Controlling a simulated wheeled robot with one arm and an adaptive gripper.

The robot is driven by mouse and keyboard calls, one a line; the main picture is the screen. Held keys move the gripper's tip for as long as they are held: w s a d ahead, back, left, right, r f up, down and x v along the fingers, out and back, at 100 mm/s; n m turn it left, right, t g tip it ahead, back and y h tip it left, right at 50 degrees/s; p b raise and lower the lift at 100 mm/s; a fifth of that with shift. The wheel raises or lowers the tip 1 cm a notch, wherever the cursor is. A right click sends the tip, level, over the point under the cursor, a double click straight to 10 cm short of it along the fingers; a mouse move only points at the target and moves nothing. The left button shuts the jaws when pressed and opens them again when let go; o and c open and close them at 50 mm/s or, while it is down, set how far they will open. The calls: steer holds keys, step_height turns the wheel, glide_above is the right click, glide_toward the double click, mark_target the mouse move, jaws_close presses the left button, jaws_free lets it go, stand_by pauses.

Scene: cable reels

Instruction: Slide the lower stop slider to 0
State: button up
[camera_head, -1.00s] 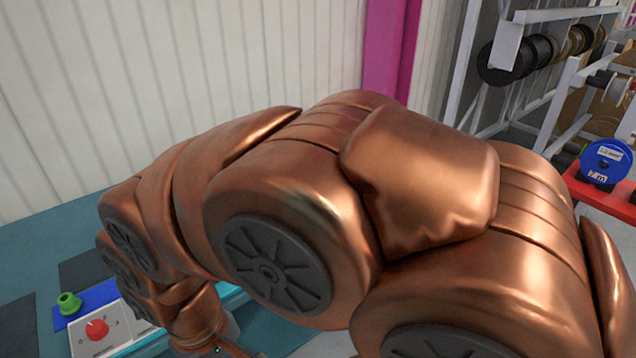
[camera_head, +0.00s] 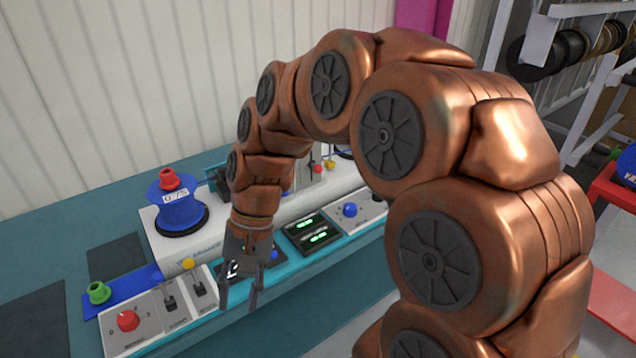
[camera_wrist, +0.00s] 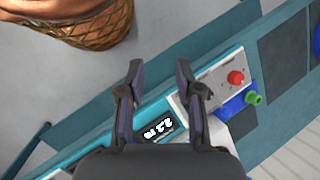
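The control panel (camera_head: 145,323) runs along the front of the teal bench, with a red rotary knob (camera_head: 128,320) and two black levers, the left lever (camera_head: 170,302) and the right lever (camera_head: 199,288). Small red and yellow knobs (camera_head: 318,168) show behind my arm; I cannot tell which part is the lower stop slider. My gripper (camera_head: 241,296) points down near the panel's front edge, right of the levers, open and empty. In the wrist view my gripper (camera_wrist: 160,72) has its fingers apart, with a lit display (camera_wrist: 158,130) partly hidden below them.
A blue reel (camera_head: 181,211) with a red top stands on the white machine. A green knob (camera_head: 98,292) sits at the left. Two green readouts (camera_head: 311,232) and a blue knob (camera_head: 350,210) lie right of my gripper. Reel racks stand at the far right.

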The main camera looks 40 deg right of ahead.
steer(key=w+d+m+t+y+b, duration=0.1)
steer(key=w+d+m+t+y, duration=0.15)
steer(key=w+d+m, duration=0.45)
steer(key=w+d+m+t+y, duration=0.25)
steer(key=w+d, duration=0.25)
steer(key=w, duration=0.5)
steer(key=w+d+f+m+t, duration=0.25)
steer(key=d+m, duration=0.25)
steer(key=d, duration=0.6)
steer(key=w+d+f+m+t, duration=0.1)
steer(key=d+f+m+t, duration=0.25)
steer(key=d, duration=0.75)
steer(key=shift+m, duration=0.4)
steer(key=x, duration=0.7)
steer(key=shift+w+a+p, duration=0.2)
steer(key=shift+w+p, duration=0.1)
steer(key=shift+p, duration=0.1)
